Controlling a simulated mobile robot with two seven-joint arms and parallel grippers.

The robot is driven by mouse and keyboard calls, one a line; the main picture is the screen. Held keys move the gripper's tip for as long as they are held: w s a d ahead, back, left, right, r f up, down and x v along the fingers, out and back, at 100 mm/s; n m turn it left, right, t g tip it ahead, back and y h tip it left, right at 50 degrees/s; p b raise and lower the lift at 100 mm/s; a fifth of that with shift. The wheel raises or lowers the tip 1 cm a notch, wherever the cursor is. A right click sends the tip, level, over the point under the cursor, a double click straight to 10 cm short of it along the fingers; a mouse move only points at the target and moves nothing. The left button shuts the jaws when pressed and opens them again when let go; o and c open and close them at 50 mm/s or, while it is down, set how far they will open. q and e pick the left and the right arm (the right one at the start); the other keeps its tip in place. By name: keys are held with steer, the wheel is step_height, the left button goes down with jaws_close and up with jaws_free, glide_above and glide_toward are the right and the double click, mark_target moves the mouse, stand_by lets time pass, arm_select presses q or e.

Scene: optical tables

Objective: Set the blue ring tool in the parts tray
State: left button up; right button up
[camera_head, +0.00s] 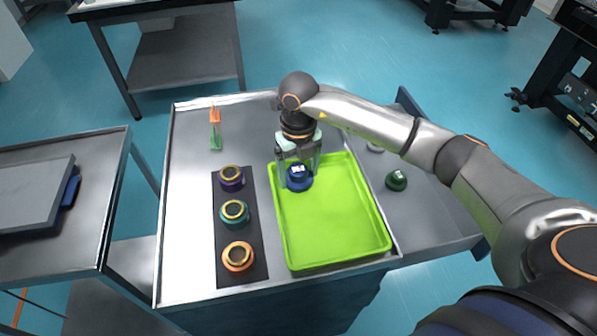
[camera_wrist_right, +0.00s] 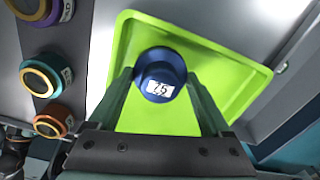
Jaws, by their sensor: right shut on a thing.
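The blue ring tool (camera_head: 298,180) is between the fingers of my right gripper (camera_head: 297,168), over the upper left part of the green parts tray (camera_head: 340,225). In the right wrist view the blue ring tool (camera_wrist_right: 160,74) shows a white label reading 25, with a finger of my right gripper (camera_wrist_right: 163,90) on each side. The tray (camera_wrist_right: 225,100) lies beneath it there. I cannot tell whether the tool touches the tray floor. My left gripper is not in view.
A dark mat (camera_head: 235,256) left of the tray holds a purple ring (camera_head: 231,178), a teal ring (camera_head: 235,213) and an orange ring (camera_head: 238,257). A green round part (camera_head: 396,180) lies right of the tray.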

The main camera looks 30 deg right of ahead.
mark_target(298, 169)
steer(key=shift+f, duration=0.5)
steer(key=shift+f, duration=0.2)
steer(key=o, duration=1.3)
steer(key=shift+c, duration=0.2)
steer(key=shift+r, duration=0.1)
step_height(298, 169, up, 12)
steer(key=shift+r+b, duration=0.1)
steer(key=shift+b, duration=0.4)
